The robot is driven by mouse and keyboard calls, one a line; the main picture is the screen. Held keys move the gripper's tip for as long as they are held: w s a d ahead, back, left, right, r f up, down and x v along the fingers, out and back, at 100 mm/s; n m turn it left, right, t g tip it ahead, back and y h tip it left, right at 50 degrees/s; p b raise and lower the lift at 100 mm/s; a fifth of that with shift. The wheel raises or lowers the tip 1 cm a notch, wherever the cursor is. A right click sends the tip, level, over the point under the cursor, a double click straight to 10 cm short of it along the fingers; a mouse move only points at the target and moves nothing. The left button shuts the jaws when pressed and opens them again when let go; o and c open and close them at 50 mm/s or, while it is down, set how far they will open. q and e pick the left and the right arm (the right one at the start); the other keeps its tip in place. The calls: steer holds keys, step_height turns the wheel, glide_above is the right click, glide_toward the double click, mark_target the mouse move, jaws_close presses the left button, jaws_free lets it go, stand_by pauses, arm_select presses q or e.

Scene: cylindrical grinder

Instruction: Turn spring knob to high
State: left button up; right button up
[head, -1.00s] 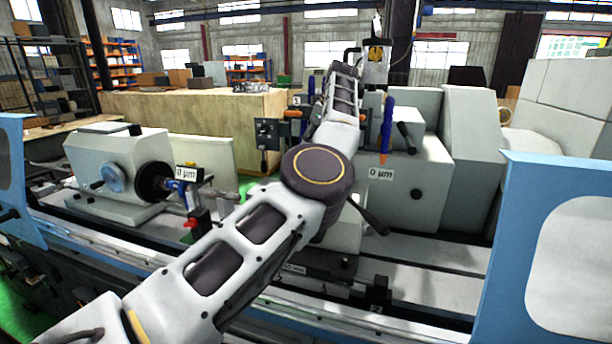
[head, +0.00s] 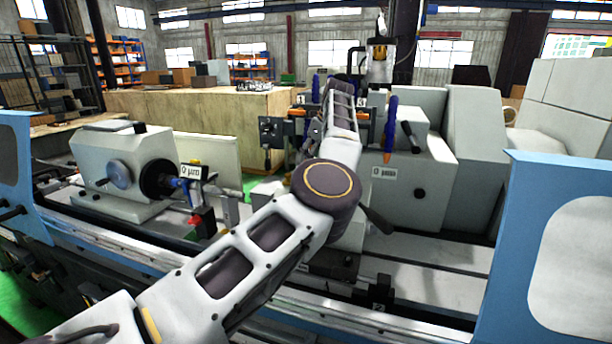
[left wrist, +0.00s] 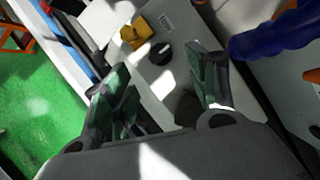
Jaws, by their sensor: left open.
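No contact with either knob shows. In the head view my left arm reaches over the grinder, and its forearm hides the gripper and knobs. My right gripper is not in view.
A blue ribbed hose (left wrist: 278,37) lies close to the right finger in the left wrist view. In the head view the white headstock (head: 120,173) stands left, a grey machine housing (head: 425,200) right, and a blue guard (head: 500,255) at the right front.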

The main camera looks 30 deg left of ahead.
arm_select(q)
steer(key=shift+p+x, duration=0.5)
steer(key=shift+x, duration=3.6)
steer(key=c, duration=1)
steer(key=shift+c, duration=0.2)
